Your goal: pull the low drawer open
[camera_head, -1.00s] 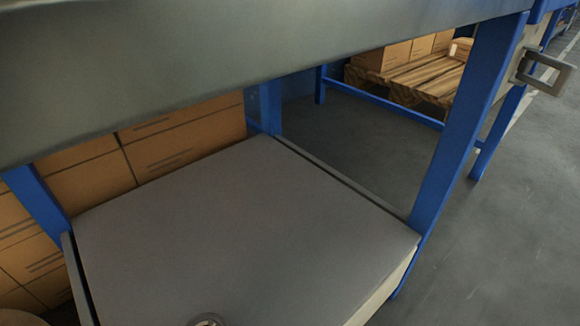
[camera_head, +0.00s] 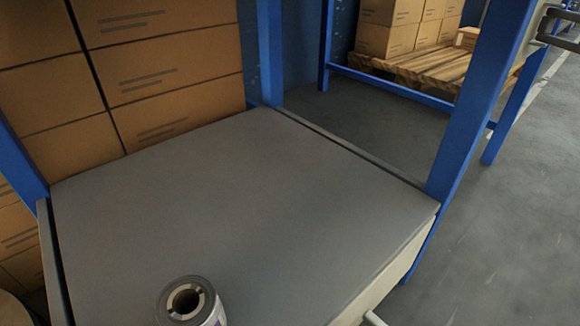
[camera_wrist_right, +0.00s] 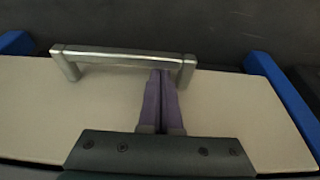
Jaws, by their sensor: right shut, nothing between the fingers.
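The low drawer shows its cream front (camera_head: 385,275) under the grey top at the lower right in the head view. In the right wrist view the cream front (camera_wrist_right: 75,100) spans the picture, with a metal bar handle (camera_wrist_right: 110,54) along its upper part. My right gripper (camera_wrist_right: 160,76) has its two purple fingers together, with nothing between them. The fingertips reach the handle bar near its right post; whether they touch it, I cannot tell. A small piece of a handle (camera_head: 374,319) shows at the bottom edge in the head view. My left gripper is not in view.
Cardboard boxes (camera_head: 150,70) are stacked behind. Grey floor (camera_head: 500,240) is open on the right.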

